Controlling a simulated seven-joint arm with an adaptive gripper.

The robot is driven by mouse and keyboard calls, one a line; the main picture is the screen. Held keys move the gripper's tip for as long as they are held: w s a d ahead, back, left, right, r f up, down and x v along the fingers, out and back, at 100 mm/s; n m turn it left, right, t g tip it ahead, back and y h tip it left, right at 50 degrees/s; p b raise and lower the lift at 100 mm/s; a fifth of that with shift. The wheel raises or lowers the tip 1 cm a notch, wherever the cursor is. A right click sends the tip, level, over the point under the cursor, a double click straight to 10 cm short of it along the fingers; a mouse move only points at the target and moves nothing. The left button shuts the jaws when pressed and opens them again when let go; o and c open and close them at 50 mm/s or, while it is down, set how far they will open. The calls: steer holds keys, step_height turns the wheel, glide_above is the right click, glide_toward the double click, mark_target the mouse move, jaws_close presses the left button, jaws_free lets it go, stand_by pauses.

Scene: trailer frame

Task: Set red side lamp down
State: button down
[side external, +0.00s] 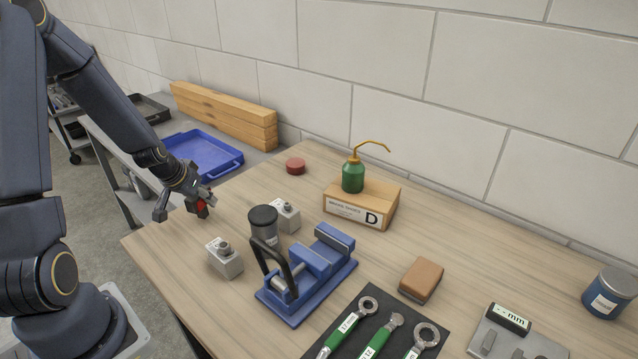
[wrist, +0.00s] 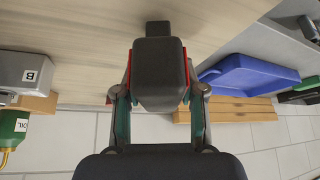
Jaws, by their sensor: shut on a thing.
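The red side lamp (side external: 201,209) is in my gripper (side external: 199,203), near the left edge of the wooden bench in the side external view. Only a small red part of it shows there, beside the dark fingers. In the wrist view my gripper (wrist: 158,88) is shut, with red edges of the lamp (wrist: 186,76) showing along both sides of a dark block between the fingers. The block hides most of the red. Whether the lamp touches the bench (side external: 160,240) cannot be told.
A red disc (side external: 295,166) lies farther back. A blue tray (side external: 207,153) is beyond the bench. Clear wood lies between disc and gripper.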

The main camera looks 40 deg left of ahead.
steer(key=shift+f, duration=0.35)
steer(key=shift+f, duration=0.15)
steer(key=c, duration=0.7)
jaws_free()
